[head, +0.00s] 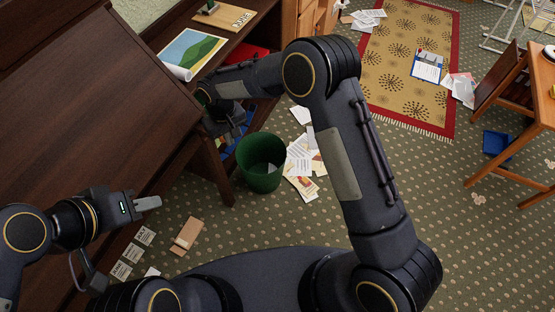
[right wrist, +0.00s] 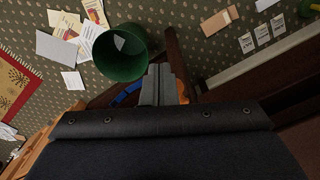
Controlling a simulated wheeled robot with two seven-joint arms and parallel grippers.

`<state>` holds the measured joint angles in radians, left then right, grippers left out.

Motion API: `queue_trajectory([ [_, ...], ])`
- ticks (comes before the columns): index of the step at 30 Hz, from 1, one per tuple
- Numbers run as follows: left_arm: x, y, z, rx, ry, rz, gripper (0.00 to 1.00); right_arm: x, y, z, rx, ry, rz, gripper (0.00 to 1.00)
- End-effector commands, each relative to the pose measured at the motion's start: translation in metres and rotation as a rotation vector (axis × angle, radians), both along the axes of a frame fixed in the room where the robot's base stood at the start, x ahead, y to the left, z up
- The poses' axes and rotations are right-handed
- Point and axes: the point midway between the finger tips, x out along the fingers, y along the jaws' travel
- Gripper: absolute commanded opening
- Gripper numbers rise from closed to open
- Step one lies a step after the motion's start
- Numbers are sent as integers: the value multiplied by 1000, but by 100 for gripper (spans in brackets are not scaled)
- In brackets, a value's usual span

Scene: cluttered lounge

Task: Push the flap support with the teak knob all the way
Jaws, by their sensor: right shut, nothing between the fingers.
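My right gripper (right wrist: 162,84) is shut and empty in the right wrist view, its two grey fingers side by side. A small orange-brown piece (right wrist: 183,91), possibly the teak knob, shows just right of the fingertips; I cannot tell whether they touch. A dark wooden bar (right wrist: 173,50) runs beyond the fingers; I cannot tell whether it is the flap support or a desk leg. In the head view my right arm reaches to the right side of the dark desk (head: 95,110), where the gripper is mostly hidden. My left gripper (head: 150,203) is over the desk's near edge, its jaw opening unclear.
A green bin (head: 261,163) stands beside the desk, also in the right wrist view (right wrist: 120,53). Papers (head: 302,165) lie right of it. A cardboard piece (head: 187,235) and printed cards (head: 133,252) lie on the carpet. A patterned rug (head: 405,65) lies behind.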

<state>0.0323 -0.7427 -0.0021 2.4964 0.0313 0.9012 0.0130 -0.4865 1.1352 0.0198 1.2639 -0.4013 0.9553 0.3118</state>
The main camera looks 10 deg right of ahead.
Motion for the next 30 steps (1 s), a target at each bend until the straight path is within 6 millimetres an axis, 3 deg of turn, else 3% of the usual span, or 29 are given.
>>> queue_trajectory([
  [30, 0, 0, -1, 0, 0, 0, 36, 18, 26, 0, 1, -3, 1, 0],
])
